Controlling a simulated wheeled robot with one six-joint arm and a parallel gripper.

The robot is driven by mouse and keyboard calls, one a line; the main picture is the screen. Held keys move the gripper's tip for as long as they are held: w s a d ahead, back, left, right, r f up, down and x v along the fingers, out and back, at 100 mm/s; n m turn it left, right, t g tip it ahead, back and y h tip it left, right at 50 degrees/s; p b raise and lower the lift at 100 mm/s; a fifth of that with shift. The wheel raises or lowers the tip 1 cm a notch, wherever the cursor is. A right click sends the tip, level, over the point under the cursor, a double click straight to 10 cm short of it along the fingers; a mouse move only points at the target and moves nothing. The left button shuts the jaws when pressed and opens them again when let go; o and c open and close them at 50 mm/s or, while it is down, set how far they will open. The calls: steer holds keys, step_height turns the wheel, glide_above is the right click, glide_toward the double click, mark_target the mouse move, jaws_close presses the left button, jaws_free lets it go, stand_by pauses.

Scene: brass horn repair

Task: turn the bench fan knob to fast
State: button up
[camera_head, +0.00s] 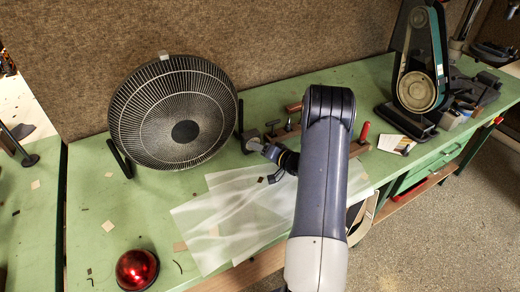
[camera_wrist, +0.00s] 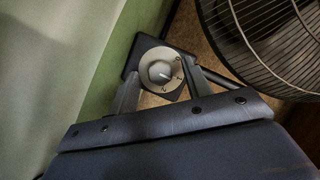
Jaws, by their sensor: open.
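The bench fan (camera_head: 172,112) stands on the green bench with its round black cage facing me. Its cage also shows at the upper right of the wrist view (camera_wrist: 275,40). The fan's knob (camera_wrist: 160,71) is a grey round knob on a pale dial in a dark control box (camera_wrist: 146,48). The digits 1 and 2 show on the dial's right and lower sides; the knob's exact setting is hard to read. My gripper (camera_wrist: 161,70) is open, with a finger on either side of the dial in the picture. I cannot tell whether the fingers touch the knob.
A translucent sheet (camera_head: 215,220) lies on the green bench (camera_head: 120,230) below my arm. A shiny red dome (camera_head: 137,269) sits at the front left. A belt sander (camera_head: 418,75) stands at the back right. A red-handled clamp (camera_head: 364,132) is right of my arm.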

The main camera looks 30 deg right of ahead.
steer(key=b+v, duration=0.2)
steer(key=v, duration=0.9)
steer(key=shift+w, duration=0.1)
